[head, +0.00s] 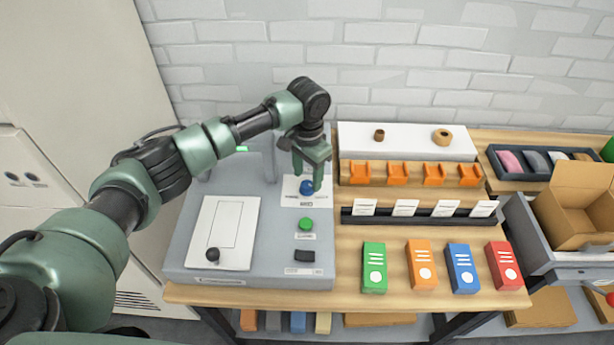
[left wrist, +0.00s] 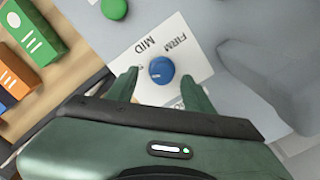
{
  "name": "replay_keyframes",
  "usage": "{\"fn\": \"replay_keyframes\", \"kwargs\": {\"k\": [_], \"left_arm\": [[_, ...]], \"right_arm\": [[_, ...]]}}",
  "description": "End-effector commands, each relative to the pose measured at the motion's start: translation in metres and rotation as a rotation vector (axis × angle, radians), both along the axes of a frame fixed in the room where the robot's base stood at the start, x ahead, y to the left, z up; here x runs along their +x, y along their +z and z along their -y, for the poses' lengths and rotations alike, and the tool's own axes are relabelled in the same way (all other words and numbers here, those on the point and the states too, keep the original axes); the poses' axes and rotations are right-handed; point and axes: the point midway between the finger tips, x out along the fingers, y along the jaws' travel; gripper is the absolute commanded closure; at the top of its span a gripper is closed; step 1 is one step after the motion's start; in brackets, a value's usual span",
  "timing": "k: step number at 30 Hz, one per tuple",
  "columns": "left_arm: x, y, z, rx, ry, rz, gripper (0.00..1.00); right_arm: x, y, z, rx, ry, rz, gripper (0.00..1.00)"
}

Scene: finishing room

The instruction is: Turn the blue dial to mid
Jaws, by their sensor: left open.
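The blue dial (head: 306,187) sits on a white label plate on the grey panel (head: 255,262). In the left wrist view the blue dial (left wrist: 161,70) shows from above, with the printed words MID and FIRM beside it. A small pale mark shows on its lower left part, but I cannot tell for sure which setting it points to. My left gripper (head: 311,178) is open over the dial. In the left wrist view its two fingers (left wrist: 159,78) stand on either side of the dial, apart from it. My right gripper is not in view.
A green button (head: 305,224) and a black switch (head: 304,255) are in front of the dial. A white plate with a black knob (head: 212,254) lies to the left. Orange holders (head: 397,173) and several coloured boxes (head: 374,268) stand to the right. A brick wall rises behind.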

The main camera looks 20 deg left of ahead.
Motion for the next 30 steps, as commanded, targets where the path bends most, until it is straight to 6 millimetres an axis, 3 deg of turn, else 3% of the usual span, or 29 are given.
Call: {"fn": "replay_keyframes", "kwargs": {"k": [6,15,21,30], "left_arm": [[0.0,-0.022,0.0,0.0,0.0,-0.001,0.48],[0.0,-0.025,0.0,0.0,0.0,0.001,0.48],[0.0,-0.025,0.0,-0.001,0.0,0.0,1.0],[0.0,-0.024,0.0,-0.001,-0.025,-0.001,1.0]], "right_arm": [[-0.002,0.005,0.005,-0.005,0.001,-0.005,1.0],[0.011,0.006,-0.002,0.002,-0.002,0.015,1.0],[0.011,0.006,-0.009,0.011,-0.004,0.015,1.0],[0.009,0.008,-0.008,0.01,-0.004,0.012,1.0]]}}
